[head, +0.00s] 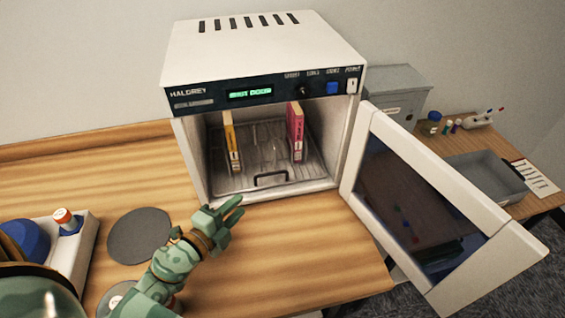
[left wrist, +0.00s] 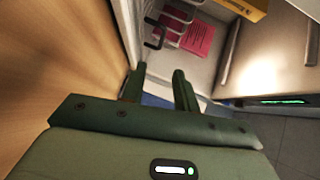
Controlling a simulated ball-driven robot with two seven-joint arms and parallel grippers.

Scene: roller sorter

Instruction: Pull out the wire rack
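The wire rack (head: 240,180) lies inside the open white cabinet (head: 265,45), with a dark handle (head: 270,177) at its front edge. A yellow upright item (head: 231,140) stands on the rack's left and a pink one (head: 296,130) on its right. My left gripper (head: 234,208) is in front of the opening, left of the handle and apart from it. In the left wrist view its two fingers (left wrist: 159,88) are spread with nothing between them, and the handle (left wrist: 155,38) shows beyond them. My right gripper is not in view.
The cabinet door (head: 430,215) stands swung open to the right. A dark round mat (head: 139,235) and a white tray (head: 75,250) with a red-capped bottle lie on the wooden counter at left. A grey box (head: 395,95) and grey bin (head: 485,175) stand at right.

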